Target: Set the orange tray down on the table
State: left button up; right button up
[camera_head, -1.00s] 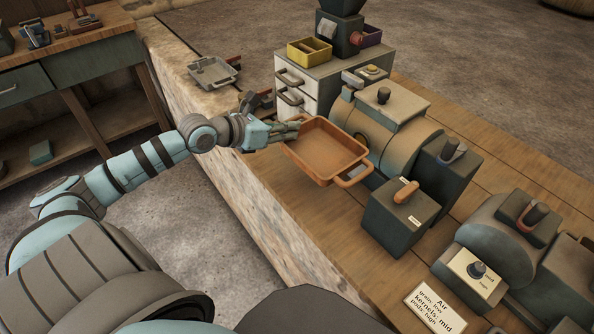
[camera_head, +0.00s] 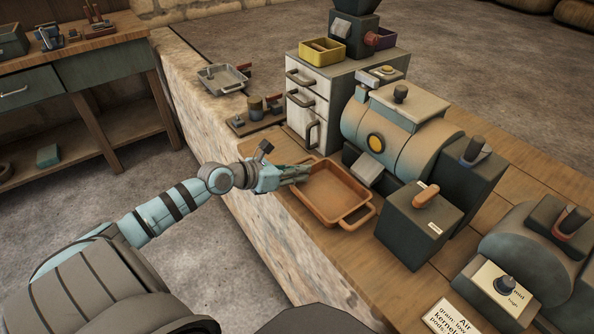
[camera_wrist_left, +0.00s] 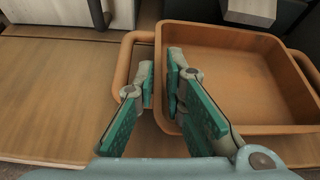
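The orange tray (camera_head: 335,196) appears to rest level on the wooden table (camera_head: 285,222), in front of the large machine. Its hollow is empty. My left gripper (camera_head: 305,172) is at the tray's left end, by the handle there. In the left wrist view its fingers (camera_wrist_left: 160,85) stand apart on either side of the tray's left wall, with a gap showing between them. The left finger covers part of the handle loop (camera_wrist_left: 122,70); the right finger is over the tray's inside (camera_wrist_left: 235,80). My right gripper is not in view.
The rounded machine (camera_head: 400,130) and a dark box with an orange handle (camera_head: 418,222) stand close behind and right of the tray. A white drawer cabinet (camera_head: 310,105) is at the back left. A metal tray (camera_head: 222,78) lies on the stone ledge.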

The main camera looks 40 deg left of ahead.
pick_arm(q)
jog(key=shift+o, duration=0.6)
jog(key=shift+r, duration=0.15)
jog(key=p+v, duration=0.1)
jog(key=v, duration=0.2)
jog(key=p+v, duration=0.1)
jog(key=v, duration=0.2)
jog(key=shift+s+a, duration=0.15)
jog(key=shift+a, duration=0.1)
jog(key=p+v, duration=0.5)
jog(key=shift+s+r, duration=0.1)
jog(key=shift+s, duration=0.15)
